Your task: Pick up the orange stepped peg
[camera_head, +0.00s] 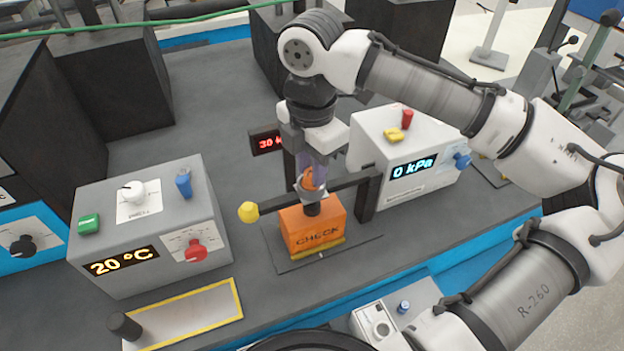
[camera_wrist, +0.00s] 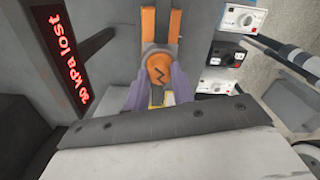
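The orange stepped peg (camera_head: 309,179) is upright at the middle of the head view, directly under my gripper (camera_head: 313,178). In the wrist view its round orange top (camera_wrist: 160,68) has a dark zigzag mark. The purple fingers of my gripper (camera_wrist: 161,85) stand on both sides of it, very close. I cannot tell whether they press on it. A grey collar and a short dark cylinder (camera_head: 312,209) show below the orange part, above an orange block marked CHECK (camera_head: 312,232). The fingers partly hide the peg.
A dark bar with a yellow knob (camera_head: 249,212) crosses close to the peg, with a dark post (camera_head: 367,195) at its right. A 20 °C box (camera_head: 150,225) stands left. A 0 kPa box (camera_head: 405,150) stands right. A red-lettered display (camera_wrist: 72,50) is beside my gripper.

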